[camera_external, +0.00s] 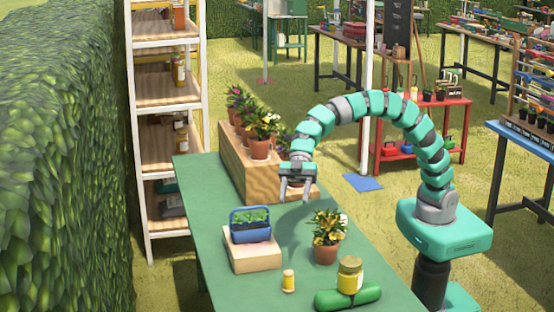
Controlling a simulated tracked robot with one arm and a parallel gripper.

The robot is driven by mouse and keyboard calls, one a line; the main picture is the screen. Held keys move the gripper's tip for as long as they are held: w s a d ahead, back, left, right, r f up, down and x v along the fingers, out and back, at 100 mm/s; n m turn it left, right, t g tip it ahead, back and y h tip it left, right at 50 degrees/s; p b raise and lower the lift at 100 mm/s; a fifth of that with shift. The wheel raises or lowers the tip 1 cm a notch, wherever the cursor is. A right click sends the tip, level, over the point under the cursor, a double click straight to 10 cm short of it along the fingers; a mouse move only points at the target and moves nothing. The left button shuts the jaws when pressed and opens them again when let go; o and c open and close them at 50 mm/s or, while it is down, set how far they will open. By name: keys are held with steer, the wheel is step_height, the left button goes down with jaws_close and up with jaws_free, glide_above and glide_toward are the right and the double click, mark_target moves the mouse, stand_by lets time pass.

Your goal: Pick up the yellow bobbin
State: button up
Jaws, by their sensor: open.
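A small yellow bobbin (288,281) with pale ends stands upright on the green table (215,236), towards its near end. It is left of a green rounded object (330,299) and in front of a wooden block. My gripper (294,197) hangs from the arched teal and grey arm, fingers pointing down and apart, with nothing seen between them. It is above the table near the stepped wooden stand, well behind the bobbin and higher than it. The bobbin is fully in view.
A blue basket (251,225) sits on the wooden block (252,255). A potted yellow-flowered plant (326,240) and a yellow jar (349,276) stand right of the bobbin. Potted plants line the wooden stand (236,161). The table's left front is clear.

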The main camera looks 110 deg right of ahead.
steer(key=w+a+f+n+g+y+p, duration=0.25)
steer(key=a+f, duration=0.25)
steer(key=f, duration=0.6)
steer(key=b, duration=0.2)
glide_toward(289, 272)
steer(key=a+f, duration=0.2)
steer(key=a, duration=0.1)
steer(key=shift+w+f+n+t, duration=0.2)
steer(key=shift+f+n+t, duration=0.05)
steer(key=shift+t, duration=0.1)
steer(key=x, duration=0.2)
steer(key=b+x, duration=0.1)
steer(key=x, duration=0.1)
steer(key=shift+d+f, duration=0.1)
steer(key=shift+f, duration=0.3)
steer(key=shift+w+a+f, duration=0.15)
steer(key=shift+a, duration=0.35)
steer(key=c, duration=1)
